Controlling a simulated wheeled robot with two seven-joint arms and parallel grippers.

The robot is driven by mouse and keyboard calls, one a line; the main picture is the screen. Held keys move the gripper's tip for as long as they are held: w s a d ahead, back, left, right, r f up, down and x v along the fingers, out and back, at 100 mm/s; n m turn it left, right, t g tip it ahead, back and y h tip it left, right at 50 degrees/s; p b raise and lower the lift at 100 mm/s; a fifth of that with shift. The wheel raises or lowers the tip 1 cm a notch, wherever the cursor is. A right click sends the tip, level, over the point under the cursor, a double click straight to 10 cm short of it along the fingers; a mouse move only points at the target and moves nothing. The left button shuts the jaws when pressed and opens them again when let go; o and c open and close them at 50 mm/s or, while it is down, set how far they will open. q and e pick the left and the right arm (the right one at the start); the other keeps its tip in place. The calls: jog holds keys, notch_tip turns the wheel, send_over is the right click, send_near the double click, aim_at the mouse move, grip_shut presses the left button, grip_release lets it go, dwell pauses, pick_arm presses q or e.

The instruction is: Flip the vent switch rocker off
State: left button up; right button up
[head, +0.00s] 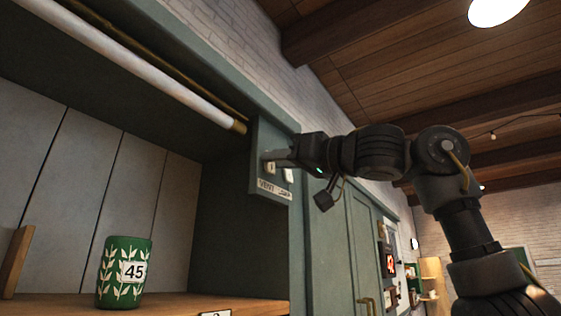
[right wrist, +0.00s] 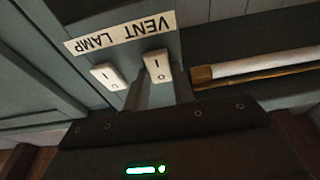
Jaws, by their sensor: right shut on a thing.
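A grey-green switch panel (head: 266,134) is on the cupboard's side post, with a "VENT LAMP" label (head: 274,190) under two white rockers. In the right wrist view the label (right wrist: 120,33) appears upside down. The vent switch rocker (right wrist: 157,66) is under the word VENT, and the lamp rocker (right wrist: 107,77) is to its left. My right gripper (right wrist: 158,92) has its fingers at the vent rocker, one on each side, and is shut on it. In the head view the right gripper (head: 272,158) partly covers the rockers. Which way the vent rocker tilts is hard to tell. My left gripper is not in view.
A white tube lamp (head: 160,62) with a brass end runs under the cupboard top beside the panel. A green cup marked 45 (head: 112,285) stands on the wooden shelf (head: 190,303). Green cupboard doors (head: 340,245) lie to the right of the panel.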

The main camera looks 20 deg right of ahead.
jog(key=shift+r+g+h, duration=0.3)
jog(key=shift+g+h, duration=0.1)
jog(key=o, duration=1)
jog(key=shift+f, duration=0.1)
jog(key=b+v, duration=0.5)
jog(key=v, duration=0.5)
jog(key=shift+s+d, duration=0.2)
jog(key=shift+s, duration=0.2)
